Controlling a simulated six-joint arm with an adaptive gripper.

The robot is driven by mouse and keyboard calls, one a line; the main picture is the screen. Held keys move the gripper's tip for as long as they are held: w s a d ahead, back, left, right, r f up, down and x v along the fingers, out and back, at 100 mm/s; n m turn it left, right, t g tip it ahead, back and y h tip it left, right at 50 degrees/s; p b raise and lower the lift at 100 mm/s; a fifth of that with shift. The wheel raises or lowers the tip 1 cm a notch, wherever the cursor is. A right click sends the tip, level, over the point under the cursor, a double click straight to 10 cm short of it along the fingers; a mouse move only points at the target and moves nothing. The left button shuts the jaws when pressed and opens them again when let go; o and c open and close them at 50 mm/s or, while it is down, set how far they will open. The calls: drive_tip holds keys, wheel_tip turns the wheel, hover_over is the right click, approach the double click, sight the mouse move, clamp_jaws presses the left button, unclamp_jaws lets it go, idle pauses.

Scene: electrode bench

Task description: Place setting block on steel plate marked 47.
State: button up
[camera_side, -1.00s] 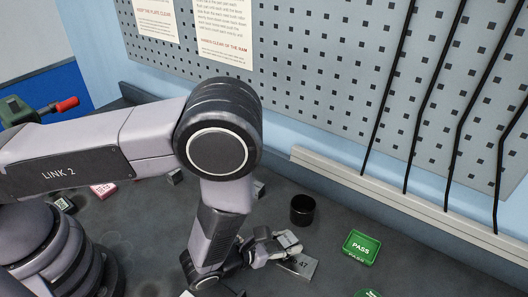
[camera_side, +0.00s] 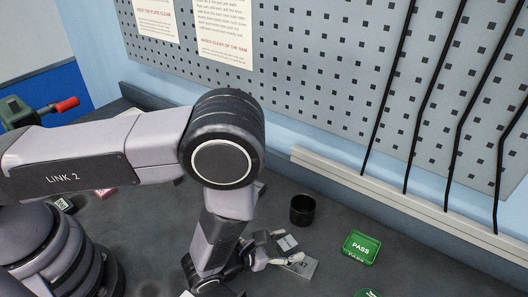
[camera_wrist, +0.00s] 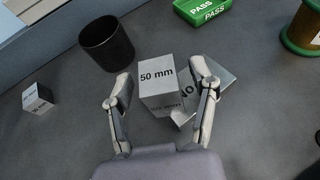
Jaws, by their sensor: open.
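The setting block (camera_wrist: 160,76) is a silver cube marked "50 mm". In the wrist view it stands between the fingers of my gripper (camera_wrist: 163,77), with a visible gap on each side. My gripper is open. The steel plate (camera_wrist: 226,80) shows right of and behind the block, partly hidden by the block and right finger. In the side view the plate (camera_side: 302,271) bears "47", and the block (camera_side: 287,243) is at its upper-left edge beside my gripper (camera_side: 277,251). I cannot tell whether the block rests on the plate or beside it.
A black cup (camera_wrist: 106,45) stands close behind the left finger. A smaller marked cube (camera_wrist: 37,99) lies at the left. A green PASS box (camera_wrist: 203,11) and a spool (camera_wrist: 301,32) are at the back right.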

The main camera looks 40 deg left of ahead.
sight(280, 247)
drive_tip(key=v, duration=0.7)
drive_tip(key=shift+r, duration=0.2)
drive_tip(key=w+a+r+n+t+y, duration=0.1)
drive_tip(key=w+a+r+n+y, duration=0.45)
drive_tip(key=a+r+n, duration=0.35)
drive_tip(key=w+a+r+n+t+y, duration=0.1)
drive_tip(key=w+a+r+n+y, duration=0.3)
drive_tip(key=a+r+y, duration=0.5)
drive_tip(key=s+a+r+n+g+y, duration=0.1)
drive_tip(key=s+a+r+n+g, duration=0.35)
drive_tip(key=a+n, duration=0.2)
drive_tip(key=s+a+r+n+g+y, duration=0.2)
drive_tip(key=s+a+r+n+g, duration=0.25)
drive_tip(key=a+n+g, duration=0.2)
drive_tip(key=s+a+r+n+g+h, duration=0.2)
drive_tip(key=s+a+n+h, duration=0.15)
drive_tip(key=s+n, duration=0.3)
drive_tip(key=s+d+r+n+t+h, duration=0.4)
drive_tip(key=s+d+r+n+h, duration=0.1)
drive_tip(key=s+d+n+h, duration=0.1)
drive_tip(key=d+n+h, duration=0.1)
drive_tip(key=n+h, duration=0.1)
drive_tip(key=h, duration=0.1)
drive_tip(key=shift+s+r, duration=0.3)
drive_tip(key=shift+r, duration=0.1)
